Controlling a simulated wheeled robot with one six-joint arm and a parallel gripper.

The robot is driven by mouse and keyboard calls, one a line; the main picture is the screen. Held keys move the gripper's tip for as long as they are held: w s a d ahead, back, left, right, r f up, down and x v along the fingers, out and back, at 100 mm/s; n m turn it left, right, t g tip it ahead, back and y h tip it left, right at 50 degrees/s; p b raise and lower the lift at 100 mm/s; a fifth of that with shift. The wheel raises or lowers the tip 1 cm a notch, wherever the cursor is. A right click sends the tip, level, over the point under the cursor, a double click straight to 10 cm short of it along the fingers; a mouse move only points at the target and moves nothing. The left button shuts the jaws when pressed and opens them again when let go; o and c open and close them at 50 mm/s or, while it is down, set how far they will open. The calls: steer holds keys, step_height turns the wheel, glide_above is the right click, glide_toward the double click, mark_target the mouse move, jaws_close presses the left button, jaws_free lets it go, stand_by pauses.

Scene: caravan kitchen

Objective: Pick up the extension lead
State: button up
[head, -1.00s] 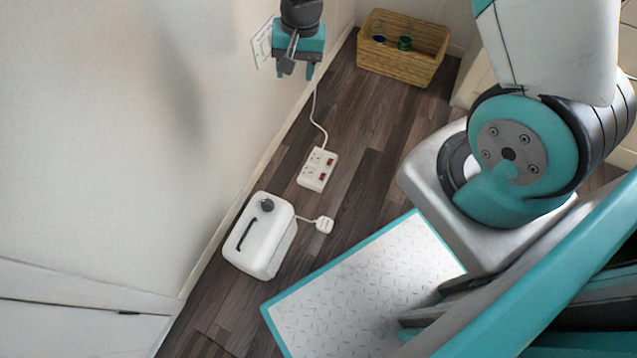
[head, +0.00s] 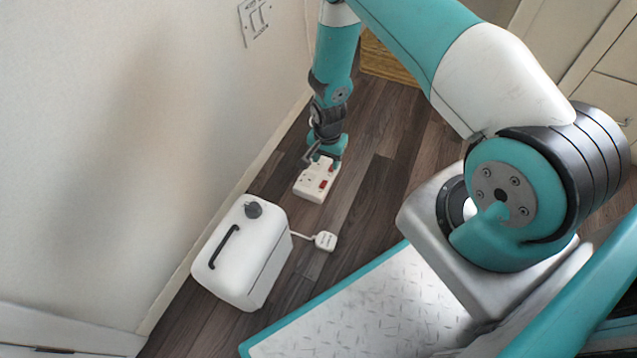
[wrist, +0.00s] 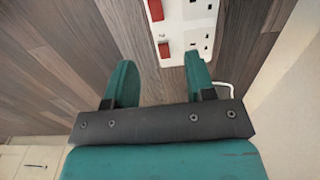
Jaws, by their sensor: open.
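The extension lead (head: 314,184) is a white block with red switches and sockets, lying on the dark wood floor. In the head view my gripper (head: 323,161) is low over its far end, and my arm hides part of the cord. In the wrist view the extension lead (wrist: 185,30) runs up between and beyond the fingertips of my open gripper (wrist: 160,75). The right finger overlaps its near end in the picture; I cannot tell if they touch. A bit of white cord (wrist: 226,86) curves beside the right finger.
A wicker basket (head: 390,62) is at the back. A wall socket (head: 256,20) is at upper left. Dark floor is free to the right of the lead.

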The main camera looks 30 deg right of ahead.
mark_target(325, 180)
step_height(325, 180, down, 4)
steer(key=shift+r+b, duration=0.25)
steer(key=shift+b, duration=0.4)
steer(key=f+b, duration=0.4)
steer(key=f, duration=0.1)
steer(key=shift+s+a+f+b, duration=0.15)
steer(key=shift+a+b, duration=0.1)
steer(key=shift+b, duration=0.1)
jaws_close()
